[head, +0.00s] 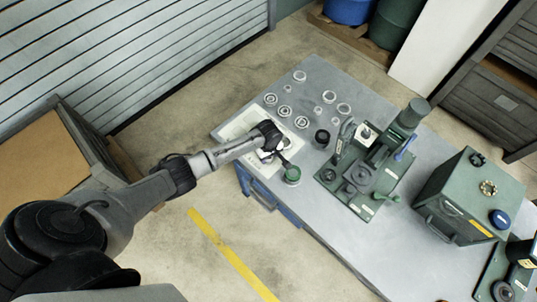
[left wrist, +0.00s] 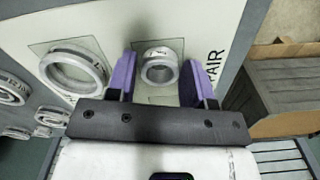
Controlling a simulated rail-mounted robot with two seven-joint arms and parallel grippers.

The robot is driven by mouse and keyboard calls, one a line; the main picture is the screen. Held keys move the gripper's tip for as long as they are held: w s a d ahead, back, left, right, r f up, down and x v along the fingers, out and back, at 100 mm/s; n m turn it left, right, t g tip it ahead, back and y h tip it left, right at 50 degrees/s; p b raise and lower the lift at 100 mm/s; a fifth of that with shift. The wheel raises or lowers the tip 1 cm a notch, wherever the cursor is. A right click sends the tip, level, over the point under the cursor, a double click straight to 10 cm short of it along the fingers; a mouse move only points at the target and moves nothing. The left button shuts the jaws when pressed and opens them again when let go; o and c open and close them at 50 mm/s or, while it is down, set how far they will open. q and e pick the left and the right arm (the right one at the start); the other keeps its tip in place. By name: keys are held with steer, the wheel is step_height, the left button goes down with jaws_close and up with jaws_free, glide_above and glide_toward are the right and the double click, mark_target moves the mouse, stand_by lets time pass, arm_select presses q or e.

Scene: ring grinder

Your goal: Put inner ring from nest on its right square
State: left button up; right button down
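My left gripper (head: 268,151) is low over the white mat (head: 233,129) at the table's near left corner. In the left wrist view its two purple fingers (left wrist: 159,66) are open, one on each side of a small metal ring (left wrist: 159,70), with a gap on both sides. The small ring lies on an outlined square on the mat. A larger ring (left wrist: 74,69) lies on another outlined square to the left in that view. In the head view my gripper mostly hides the small ring. I cannot tell which thing is the nest. My right gripper is out of view.
Several loose rings (head: 302,122) lie on the grey table beyond the mat. A green round knob-like thing (head: 292,174) stands by the mat's right edge. The green grinder (head: 365,170) and a green box (head: 468,195) stand further right. The table front is clear.

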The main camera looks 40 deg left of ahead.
arm_select(q)
steer(key=shift+o, duration=1.2)
steer(key=shift+r, duration=0.1)
step_height(320, 180, up, 12)
steer(key=p, duration=0.1)
steer(key=s+d+f+m+t+h, duration=0.1)
steer(key=s+d+m, duration=0.4)
steer(key=s, duration=0.2)
steer(key=s+d+f+m+t, duration=0.1)
steer(key=s+d+f+m, duration=0.1)
steer(key=s+d+m, duration=0.4)
steer(key=s+r+m, duration=0.2)
steer(key=s+r, duration=0.1)
steer(key=s, duration=0.4)
steer(key=s+a+r+m+t, duration=0.1)
steer(key=s+r+m, duration=0.2)
steer(key=s, duration=0.5)
steer(key=shift+s+a+r+t+y, duration=0.2)
steer(key=shift+s+r+t+y, duration=0.1)
steer(key=shift+r+y, duration=0.1)
